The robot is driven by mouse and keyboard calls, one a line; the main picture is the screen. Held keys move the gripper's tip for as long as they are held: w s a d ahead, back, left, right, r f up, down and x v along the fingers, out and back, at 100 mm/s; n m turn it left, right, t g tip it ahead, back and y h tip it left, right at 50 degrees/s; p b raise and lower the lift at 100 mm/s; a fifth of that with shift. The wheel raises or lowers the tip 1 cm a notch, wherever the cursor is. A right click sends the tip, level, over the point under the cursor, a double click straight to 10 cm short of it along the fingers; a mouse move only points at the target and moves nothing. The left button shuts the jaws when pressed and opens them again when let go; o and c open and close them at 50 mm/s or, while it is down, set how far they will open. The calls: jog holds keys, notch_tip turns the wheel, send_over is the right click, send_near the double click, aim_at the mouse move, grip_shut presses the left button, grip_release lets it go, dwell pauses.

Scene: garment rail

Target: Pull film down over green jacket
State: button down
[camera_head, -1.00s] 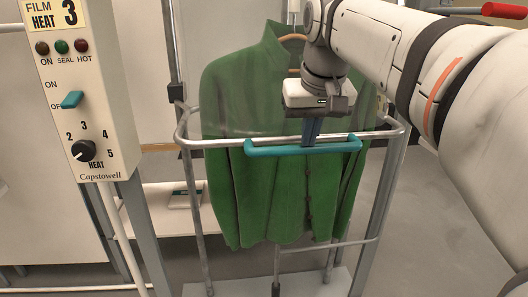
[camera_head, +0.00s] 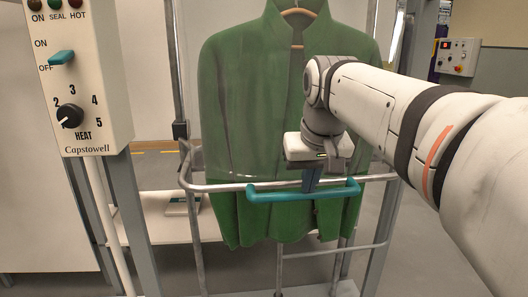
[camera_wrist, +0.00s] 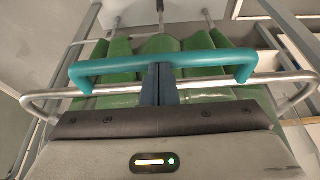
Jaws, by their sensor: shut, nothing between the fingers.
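The green jacket (camera_head: 255,110) hangs upright on a wooden hanger in the head view; my arm covers part of its right side. Clear film, faintly visible as a sheen (camera_head: 238,150), lies over the jacket down to about the metal bar frame (camera_head: 215,187). The teal handle (camera_head: 275,194) on the bar's front is level with the jacket's lower part. My gripper (camera_head: 310,186) is shut, its fingertips at the middle of the handle. The wrist view shows the closed dark fingers (camera_wrist: 157,85) against the handle (camera_wrist: 110,68); exact contact is hard to tell.
The heat control box (camera_head: 88,85) with its teal switch and dial stands at the left. A low white shelf (camera_head: 150,220) is behind the frame. Metal posts flank the jacket. Another control box (camera_head: 457,57) is at the back right.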

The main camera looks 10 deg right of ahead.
notch_tip(320, 180, down, 8)
jog(key=b, duration=0.5)
jog(key=shift+f, duration=0.25)
jog(key=shift+f, duration=0.1)
